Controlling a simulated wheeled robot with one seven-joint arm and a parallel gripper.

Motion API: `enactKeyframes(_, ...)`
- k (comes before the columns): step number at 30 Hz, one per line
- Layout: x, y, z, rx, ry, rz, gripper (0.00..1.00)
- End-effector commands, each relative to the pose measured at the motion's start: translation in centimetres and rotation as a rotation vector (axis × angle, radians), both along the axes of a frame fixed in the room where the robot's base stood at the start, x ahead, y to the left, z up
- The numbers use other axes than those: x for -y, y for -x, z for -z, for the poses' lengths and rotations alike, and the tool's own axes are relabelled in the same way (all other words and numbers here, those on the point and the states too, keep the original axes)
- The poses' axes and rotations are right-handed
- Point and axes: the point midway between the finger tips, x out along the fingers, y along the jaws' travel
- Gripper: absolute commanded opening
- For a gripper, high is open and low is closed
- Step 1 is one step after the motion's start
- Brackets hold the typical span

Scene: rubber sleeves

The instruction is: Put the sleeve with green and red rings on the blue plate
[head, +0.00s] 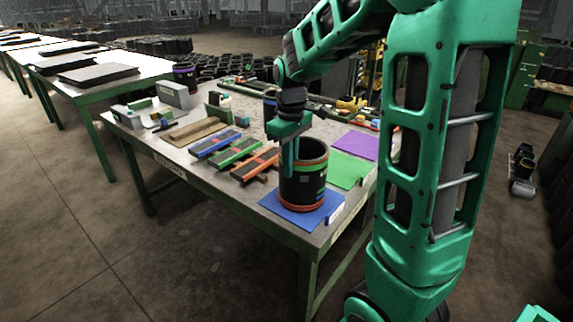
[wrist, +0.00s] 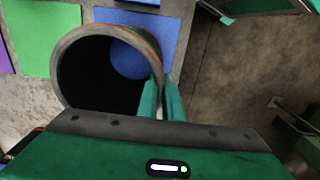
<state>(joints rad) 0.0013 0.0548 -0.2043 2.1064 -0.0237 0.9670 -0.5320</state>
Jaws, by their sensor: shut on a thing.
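The black sleeve with green and red-orange rings (head: 303,178) stands upright over the blue plate (head: 274,205) at the near corner of the table. In the head view its bottom appears to meet the plate; I cannot tell whether it rests fully on it. My gripper (head: 290,160) reaches down at the sleeve's left side and is shut on its wall. In the wrist view the fingers (wrist: 160,98) pinch the rim of the sleeve (wrist: 75,45). The blue plate (wrist: 130,58) shows through the sleeve's opening and beyond it.
A green plate (head: 350,172) and a purple plate (head: 358,146) lie behind the blue one. Racks with blue, green and orange bars (head: 236,152) lie to the left. A grey box (head: 175,94) stands farther back. The table's front edge is close to the blue plate.

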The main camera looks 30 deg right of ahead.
Motion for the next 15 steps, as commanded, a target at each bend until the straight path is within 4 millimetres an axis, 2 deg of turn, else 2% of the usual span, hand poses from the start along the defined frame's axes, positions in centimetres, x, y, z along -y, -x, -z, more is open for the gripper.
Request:
enactKeyframes(3,0.0,-0.08,0.04,0.002,0.0,0.0,0.0)
enactKeyframes(6,-0.03,-0.01,0.15,0.0,0.0,-0.001,0.25)
enactKeyframes(15,-0.11,-0.04,0.08,0.0,0.0,-0.002,0.25)
